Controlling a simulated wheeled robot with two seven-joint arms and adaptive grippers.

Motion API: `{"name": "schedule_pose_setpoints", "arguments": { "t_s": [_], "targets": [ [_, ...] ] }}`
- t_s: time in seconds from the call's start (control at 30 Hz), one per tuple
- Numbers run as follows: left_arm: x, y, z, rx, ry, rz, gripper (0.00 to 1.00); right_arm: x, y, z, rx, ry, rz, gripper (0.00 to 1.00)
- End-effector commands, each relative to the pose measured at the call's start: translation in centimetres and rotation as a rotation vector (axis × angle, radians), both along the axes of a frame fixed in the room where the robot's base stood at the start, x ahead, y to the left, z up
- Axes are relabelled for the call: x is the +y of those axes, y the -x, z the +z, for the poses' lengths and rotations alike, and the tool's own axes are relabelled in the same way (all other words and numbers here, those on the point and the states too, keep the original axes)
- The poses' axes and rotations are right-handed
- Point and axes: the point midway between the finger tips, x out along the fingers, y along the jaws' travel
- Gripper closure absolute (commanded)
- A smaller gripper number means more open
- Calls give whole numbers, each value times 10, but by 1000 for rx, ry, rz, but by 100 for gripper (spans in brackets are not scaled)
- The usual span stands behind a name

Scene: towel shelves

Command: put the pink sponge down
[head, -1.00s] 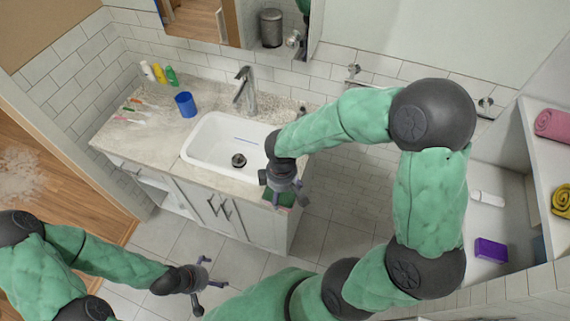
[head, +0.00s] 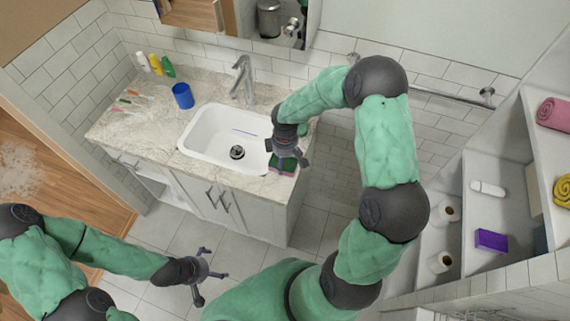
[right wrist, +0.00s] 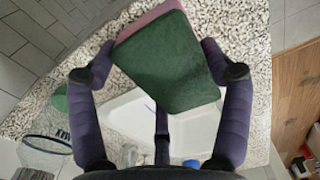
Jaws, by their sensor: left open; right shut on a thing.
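The pink sponge (head: 281,168) has a dark green face and a pink side. It is at the counter's front right corner, right of the sink. My right gripper (head: 290,158) is shut on it from above, and I cannot tell whether it touches the counter. In the right wrist view the sponge (right wrist: 168,62) sits tilted between the fingers, its green face toward the camera and a pink edge at upper left. My left gripper (head: 203,277) is open and empty, low in front of the cabinet.
The speckled counter (head: 150,125) holds a white sink (head: 200,133), a faucet (head: 243,80), a blue cup (head: 183,96) and several bottles and brushes at left. Shelves at right hold a pink towel (head: 554,113), a yellow towel (head: 563,190) and a purple box (head: 491,240).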

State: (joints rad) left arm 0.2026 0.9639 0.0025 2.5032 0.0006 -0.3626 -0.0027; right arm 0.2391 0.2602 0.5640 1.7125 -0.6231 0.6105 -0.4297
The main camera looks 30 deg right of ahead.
Motion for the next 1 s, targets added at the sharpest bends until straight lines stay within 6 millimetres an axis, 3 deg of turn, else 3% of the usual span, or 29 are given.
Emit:
{"name": "schedule_pose_setpoints", "arguments": {
  "t_s": [0.17,0.4,0.8,0.83,0.9,1.0],
  "targets": [
    [0,0,-1,0,0,0,0,-4,-5,-8,0,0,-1,47],
    [0,0,-8,0,0,0,0,-4,-6,-37,0,0,0,47],
    [0,0,-11,0,0,0,0,-4,-6,-42,-1,0,-1,47],
    [0,0,-11,0,0,0,0,-4,-6,-42,-1,0,-1,18],
    [0,0,-10,0,0,0,0,-4,-6,-42,-1,0,-1,0],
    [0,0,-10,0,0,0,0,-4,-6,-41,-1,0,-1,0]
  ]
}}
